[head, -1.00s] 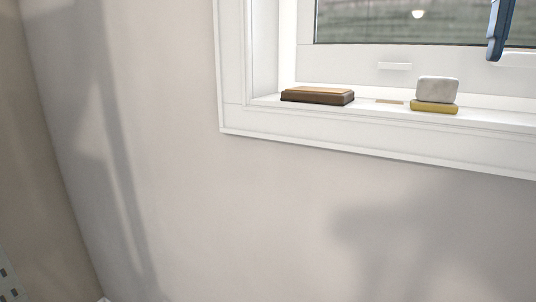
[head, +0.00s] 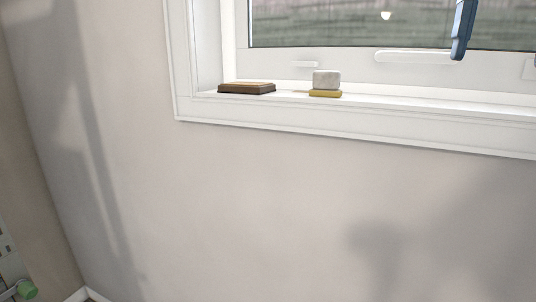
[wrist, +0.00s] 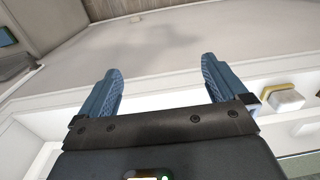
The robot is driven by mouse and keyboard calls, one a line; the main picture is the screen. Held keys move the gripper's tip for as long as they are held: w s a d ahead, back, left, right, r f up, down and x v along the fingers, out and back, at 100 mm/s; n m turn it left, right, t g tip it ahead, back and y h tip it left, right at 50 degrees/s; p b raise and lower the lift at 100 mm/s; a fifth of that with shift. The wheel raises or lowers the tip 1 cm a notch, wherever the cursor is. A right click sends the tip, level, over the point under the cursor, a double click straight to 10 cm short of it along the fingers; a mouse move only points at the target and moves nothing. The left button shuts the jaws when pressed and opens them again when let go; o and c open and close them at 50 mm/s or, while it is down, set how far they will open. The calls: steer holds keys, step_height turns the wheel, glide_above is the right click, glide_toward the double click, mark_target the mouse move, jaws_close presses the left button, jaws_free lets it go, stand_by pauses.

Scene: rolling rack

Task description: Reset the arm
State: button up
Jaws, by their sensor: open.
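My gripper (wrist: 161,82) shows in the wrist view with its two blue fingers spread wide apart and nothing between them. In the head view only a blue finger (head: 463,30) shows at the top right, in front of the window; the rest of the gripper and arm is out of that frame. The gripper is apart from the things on the sill.
A white window sill (head: 420,117) holds a brown block (head: 246,88) and a whitish block (head: 326,78) on a yellow one (head: 325,94). The whitish block also shows in the wrist view (wrist: 287,100). A green object (head: 27,289) is at bottom left. The wall below is bare.

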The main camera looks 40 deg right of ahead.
steer(key=w+a+f+n+t+y, duration=0.2)
steer(key=w+a+f+t+y, duration=0.15)
steer(key=w, duration=0.35)
steer(key=w+a+f+n+t+y, duration=0.1)
steer(key=w+a+f+t+y, duration=0.15)
steer(key=w+a+t, duration=0.4)
steer(key=w+a+f+n+t+y, duration=0.2)
steer(key=w+a+f+y, duration=0.1)
steer(key=w, duration=0.6)
steer(key=w+a+f+m+t+h, duration=0.1)
steer(key=w+a+f+m+t, duration=0.15)
steer(key=f, duration=0.25)
steer(key=w+a+f+m+t+h, duration=0.1)
steer(key=a+f+m+t, duration=0.1)
steer(key=a+f+t, duration=0.3)
steer(key=s+a+f+m+g+h+b, duration=0.1)
steer(key=s+a+f+h, duration=0.25)
steer(key=s+f, duration=0.55)
steer(key=s+a+f+g+h, duration=0.2)
steer(key=s+f+h, duration=0.25)
steer(key=f, duration=0.75)
steer(key=s+f+n+g, duration=0.1)
steer(key=s+n, duration=0.5)
steer(key=s, duration=0.7)
steer(key=s+a+f+n+g, duration=0.1)
steer(key=s+f+n, duration=0.2)
steer(key=s, duration=1)
steer(key=n, duration=0.3)
steer(key=shift+s+a+y, duration=0.15)
steer(key=shift+y, duration=0.25)
